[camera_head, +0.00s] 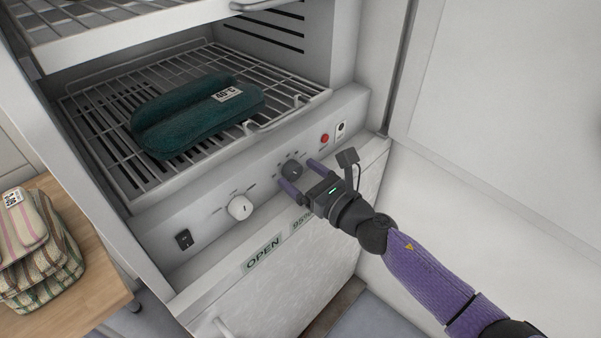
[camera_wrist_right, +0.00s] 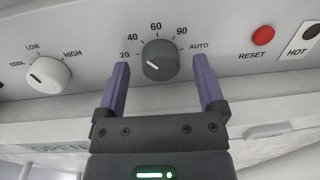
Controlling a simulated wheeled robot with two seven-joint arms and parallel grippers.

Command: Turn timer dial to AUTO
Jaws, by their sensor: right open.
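The timer dial (camera_head: 291,169) is a dark grey round knob on the white control panel. In the right wrist view the dial (camera_wrist_right: 160,58) has marks 20, 40, 60, 90 and AUTO around it. My right gripper (camera_head: 303,180) is open in front of the panel. Its purple fingers (camera_wrist_right: 160,83) stand either side of the dial, with visible gaps; I cannot tell how far they reach in depth. My left gripper is not in view.
A white COOL/LOW/HIGH knob (camera_head: 240,207) is left of the dial, with a black switch (camera_head: 184,240) further left. A red RESET button (camera_head: 325,138) is to the right. Above, a wire rack (camera_head: 97,125) holds a folded green cloth (camera_head: 195,115). Striped cloths (camera_head: 35,250) lie at left.

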